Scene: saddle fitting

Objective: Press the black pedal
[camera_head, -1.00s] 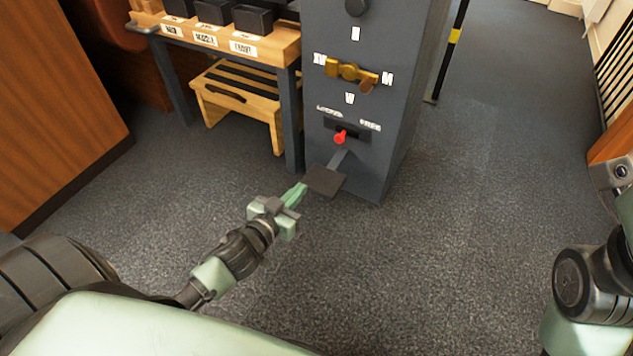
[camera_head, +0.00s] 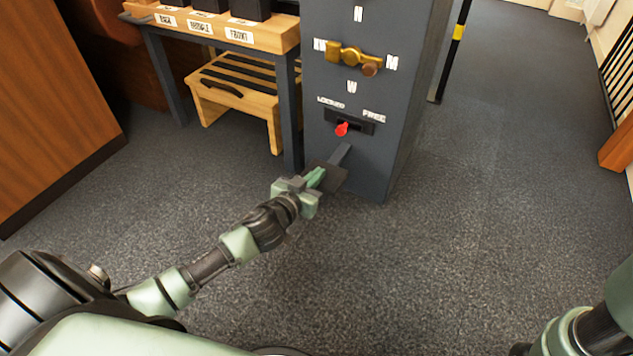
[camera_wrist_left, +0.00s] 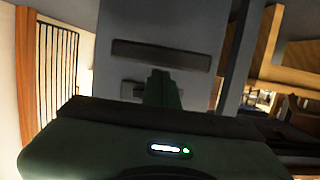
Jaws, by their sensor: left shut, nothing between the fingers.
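The black pedal (camera_head: 336,178) is a dark flat plate on a grey arm that sticks out low from the front of the grey column (camera_head: 400,150). My left gripper (camera_head: 316,177) is shut and empty, with its green fingertips over the left part of the pedal in the head view. I cannot tell whether they touch it. In the left wrist view the shut fingers (camera_wrist_left: 163,88) point at the column's grey face. My right gripper is out of view; only part of my right arm shows at the bottom right.
The column carries a red-knobbed lever (camera_head: 342,129) under the LOCKED and FREE labels, and a brass latch (camera_head: 350,56) higher up. A wooden step stool (camera_head: 240,95) stands under the labelled bench (camera_head: 220,35) on the left. Carpet right of the column is clear.

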